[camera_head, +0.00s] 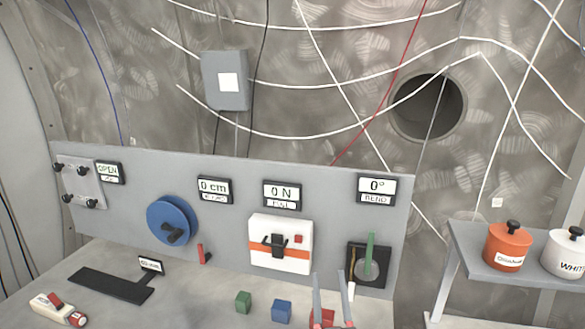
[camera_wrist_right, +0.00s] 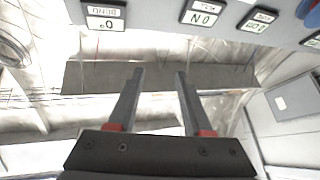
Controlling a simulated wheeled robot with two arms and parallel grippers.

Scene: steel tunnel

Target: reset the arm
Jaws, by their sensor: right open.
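My right gripper (camera_head: 332,285) shows at the bottom of the head view, right of centre, with its two thin grey fingers pointing up and apart. In the right wrist view my right gripper (camera_wrist_right: 160,76) is open, with red pieces at the finger bases and nothing between the fingers. It is in front of the grey control panel (camera_head: 130,215), near the green lever (camera_head: 370,250) on its dark plate. A red patch at the finger bases could be a block or part of the gripper; I cannot tell. My left gripper is not in view.
A green cube (camera_head: 243,301) and a blue cube (camera_head: 282,311) lie on the bench left of the gripper. The panel carries a blue wheel (camera_head: 165,218) and a white box (camera_head: 292,255). An orange pot (camera_head: 508,245) and a white pot (camera_head: 565,255) stand on a right shelf.

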